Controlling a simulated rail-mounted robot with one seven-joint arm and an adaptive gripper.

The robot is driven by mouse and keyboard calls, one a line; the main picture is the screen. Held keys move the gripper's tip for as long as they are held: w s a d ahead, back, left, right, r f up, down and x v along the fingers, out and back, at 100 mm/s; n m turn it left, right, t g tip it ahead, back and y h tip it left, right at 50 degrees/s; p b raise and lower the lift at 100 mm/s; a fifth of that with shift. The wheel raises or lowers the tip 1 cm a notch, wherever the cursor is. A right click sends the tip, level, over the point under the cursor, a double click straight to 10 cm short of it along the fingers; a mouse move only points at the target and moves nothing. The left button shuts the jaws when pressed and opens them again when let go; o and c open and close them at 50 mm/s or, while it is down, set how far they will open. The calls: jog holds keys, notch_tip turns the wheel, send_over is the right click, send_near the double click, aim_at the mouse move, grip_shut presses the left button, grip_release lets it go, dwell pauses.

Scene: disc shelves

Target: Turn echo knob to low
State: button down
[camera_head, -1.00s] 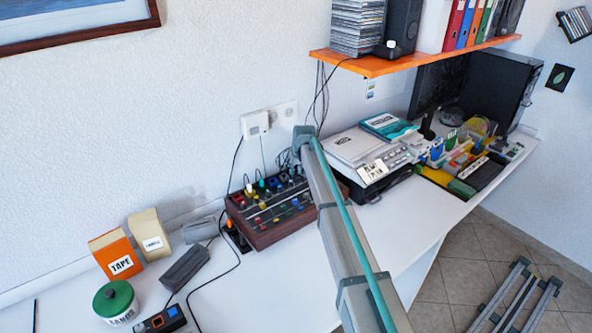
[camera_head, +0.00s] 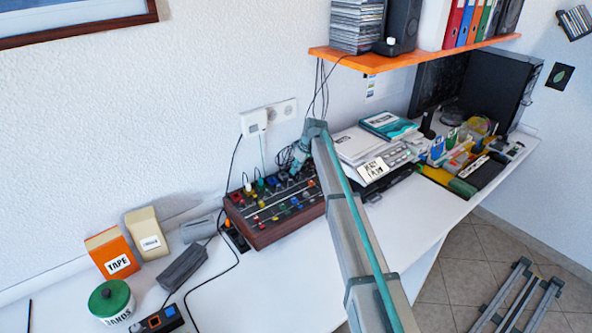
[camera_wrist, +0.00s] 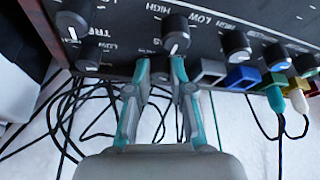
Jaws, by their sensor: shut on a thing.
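The dark mixer box with its many knobs (camera_head: 262,236) stands on the white desk, in the middle of the head view. My gripper (camera_head: 295,167) reaches down to its back right part. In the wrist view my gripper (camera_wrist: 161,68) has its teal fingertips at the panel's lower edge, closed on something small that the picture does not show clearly. A black knob with a white pointer (camera_wrist: 176,35) is just above the fingertips, between HIGH and LOW labels. No echo label is readable, so I cannot tell whether this is the echo knob.
Another black knob (camera_wrist: 237,45) is to the right, near a blue block (camera_wrist: 242,76) and plugs. Black cables (camera_wrist: 85,115) lie below the panel. A grey machine (camera_head: 372,150) stands right of the mixer. An orange shelf (camera_head: 400,61) is above.

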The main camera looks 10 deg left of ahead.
jog(key=shift+w+n, duration=0.1)
jog(key=shift+n, duration=0.4)
jog(key=c, duration=1.3)
grip_release()
jog(key=v, duration=1.2)
jog(key=shift+d, duration=0.15)
jog(key=shift+w, duration=0.1)
